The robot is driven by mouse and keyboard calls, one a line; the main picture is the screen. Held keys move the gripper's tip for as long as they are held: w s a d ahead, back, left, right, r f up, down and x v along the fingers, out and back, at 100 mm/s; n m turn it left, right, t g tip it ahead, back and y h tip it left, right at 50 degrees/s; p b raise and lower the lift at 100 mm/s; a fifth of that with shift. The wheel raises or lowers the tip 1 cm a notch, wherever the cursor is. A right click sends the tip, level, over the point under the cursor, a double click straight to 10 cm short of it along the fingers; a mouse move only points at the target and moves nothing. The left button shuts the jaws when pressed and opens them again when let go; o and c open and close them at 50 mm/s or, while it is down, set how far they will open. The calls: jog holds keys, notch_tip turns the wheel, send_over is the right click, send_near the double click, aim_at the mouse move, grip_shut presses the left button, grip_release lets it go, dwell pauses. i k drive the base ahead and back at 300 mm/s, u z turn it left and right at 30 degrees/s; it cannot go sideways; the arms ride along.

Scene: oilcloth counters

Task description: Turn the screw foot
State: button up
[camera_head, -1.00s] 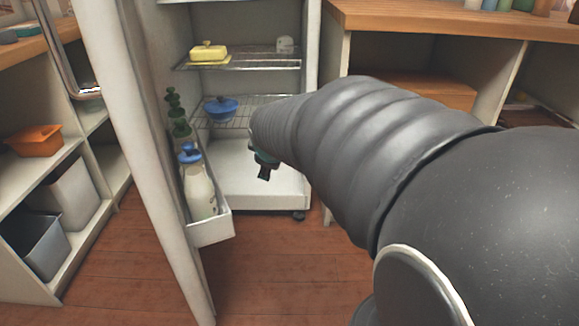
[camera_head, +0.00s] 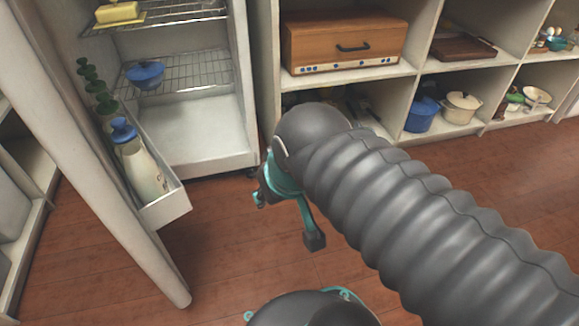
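The screw foot (camera_head: 251,173) is a small dark shape under the fridge's front right corner, partly hidden. The white fridge (camera_head: 205,150) stands with its door (camera_head: 95,165) open to the left. My gripper (camera_head: 286,220), black and teal, hangs above the floor in front of that corner, right of and nearer than the foot. Its two fingers are spread apart and nothing shows between them. It is apart from the foot. My thick grey arm covers the area to its right.
The door shelf (camera_head: 168,208) holds a blue-capped milk bottle (camera_head: 138,160) and a green bottle. A blue bowl (camera_head: 146,75) sits on a wire shelf inside. Open shelving (camera_head: 268,70) stands right of the fridge. The wooden floor (camera_head: 225,235) in front is clear.

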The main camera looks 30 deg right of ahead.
aim_at(251, 172)
jog(key=z, duration=2.25)
jog(key=k, duration=0.9)
jog(key=u, duration=1.9)
jog(key=i, duration=0.5)
jog(key=z, duration=0.05)
